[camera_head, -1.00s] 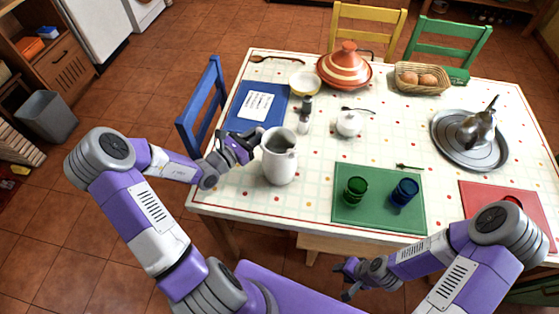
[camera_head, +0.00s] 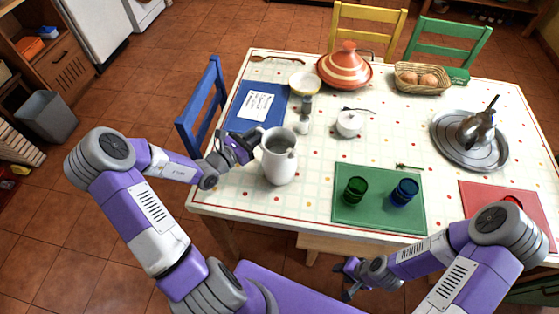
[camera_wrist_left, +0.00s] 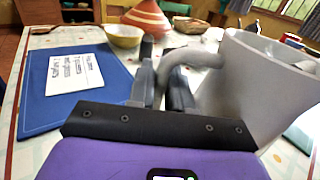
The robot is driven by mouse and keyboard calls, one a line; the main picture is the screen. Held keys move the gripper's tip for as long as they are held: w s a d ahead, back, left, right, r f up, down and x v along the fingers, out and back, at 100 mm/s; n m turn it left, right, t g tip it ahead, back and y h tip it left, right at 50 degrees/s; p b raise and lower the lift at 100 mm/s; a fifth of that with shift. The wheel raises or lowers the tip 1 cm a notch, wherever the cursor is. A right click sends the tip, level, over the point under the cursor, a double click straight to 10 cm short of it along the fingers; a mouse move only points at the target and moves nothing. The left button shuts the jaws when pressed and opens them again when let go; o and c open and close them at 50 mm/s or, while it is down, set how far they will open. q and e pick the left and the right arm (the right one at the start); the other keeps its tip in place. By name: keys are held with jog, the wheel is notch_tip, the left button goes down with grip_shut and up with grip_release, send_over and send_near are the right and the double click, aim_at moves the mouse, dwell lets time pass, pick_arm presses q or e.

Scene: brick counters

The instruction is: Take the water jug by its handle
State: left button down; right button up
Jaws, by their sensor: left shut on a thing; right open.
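The white water jug (camera_head: 279,163) stands upright on the table near its front left edge. My left gripper (camera_head: 254,138) is at the jug's upper left side, shut on its handle. In the left wrist view the handle (camera_wrist_left: 190,58) passes between the fingers (camera_wrist_left: 163,80), and the jug body (camera_wrist_left: 252,85) fills the right side. In the head view the handle is mostly hidden by the gripper. My right gripper (camera_head: 349,278) is open and empty, low in front of the table.
A blue placemat (camera_head: 240,118) with a paper lies behind the left gripper. A shaker (camera_head: 305,115) and a white sugar bowl (camera_head: 349,123) stand behind the jug. A green placemat (camera_head: 378,215) with a green glass (camera_head: 355,190) and a blue glass (camera_head: 404,192) lies to the right.

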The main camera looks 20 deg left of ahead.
pick_arm(q)
jog(key=shift+r, duration=0.1)
dwell(0.3)
jog(key=shift+r, duration=0.15)
